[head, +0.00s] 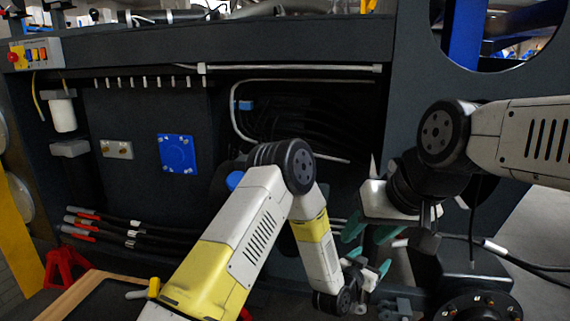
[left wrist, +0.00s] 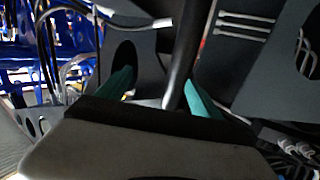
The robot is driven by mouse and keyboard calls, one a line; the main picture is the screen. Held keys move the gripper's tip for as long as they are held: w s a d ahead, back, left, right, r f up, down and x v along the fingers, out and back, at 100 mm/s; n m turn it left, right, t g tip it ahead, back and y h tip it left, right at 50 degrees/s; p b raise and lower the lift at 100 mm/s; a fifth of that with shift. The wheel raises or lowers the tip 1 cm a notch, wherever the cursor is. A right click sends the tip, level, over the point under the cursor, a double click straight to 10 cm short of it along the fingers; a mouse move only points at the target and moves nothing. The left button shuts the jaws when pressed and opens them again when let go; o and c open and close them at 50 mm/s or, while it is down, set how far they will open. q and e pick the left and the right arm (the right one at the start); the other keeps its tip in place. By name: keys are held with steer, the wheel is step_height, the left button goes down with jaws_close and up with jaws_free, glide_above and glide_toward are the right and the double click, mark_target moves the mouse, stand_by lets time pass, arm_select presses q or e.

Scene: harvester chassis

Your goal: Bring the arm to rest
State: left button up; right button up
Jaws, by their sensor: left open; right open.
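My left arm (head: 240,240) comes in from the lower left, bends at a raised elbow and runs down to the wrist. My left gripper (head: 366,268) is low, in front of the chassis, with teal fingers apart. In the left wrist view its fingers (left wrist: 158,94) are spread. A dark rod (left wrist: 184,50) shows between them there; I cannot tell whether it touches them. My right arm (head: 520,135) comes in from the right. My right gripper (head: 368,233) is open, pointing down just above the left one. I see nothing held in either.
The dark harvester chassis (head: 110,220) fills the background, with an open bay of hoses and a blue plate (head: 178,154). A wooden-edged tray (head: 75,295) is at the lower left. A round dial (head: 480,306) is at the lower right.

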arm_select(q)
steer(key=a+r+n+g+y, duration=0.25)
steer(key=a+r+y, duration=0.25)
steer(key=a+r, duration=1.75)
steer(key=s+a+r+n+g+y, duration=0.1)
steer(key=s+a+r+n, duration=0.1)
steer(key=s+a, duration=0.7)
steer(key=s+a+r+n+g+y, duration=0.2)
steer(key=s+a, duration=0.7)
steer(key=s, duration=0.7)
steer(key=shift+s+a+r+n, duration=0.15)
steer(key=shift+s+r+n, duration=0.35)
steer(key=shift+r, duration=0.4)
steer(key=shift+w+g, duration=0.15)
steer(key=shift+g, duration=0.1)
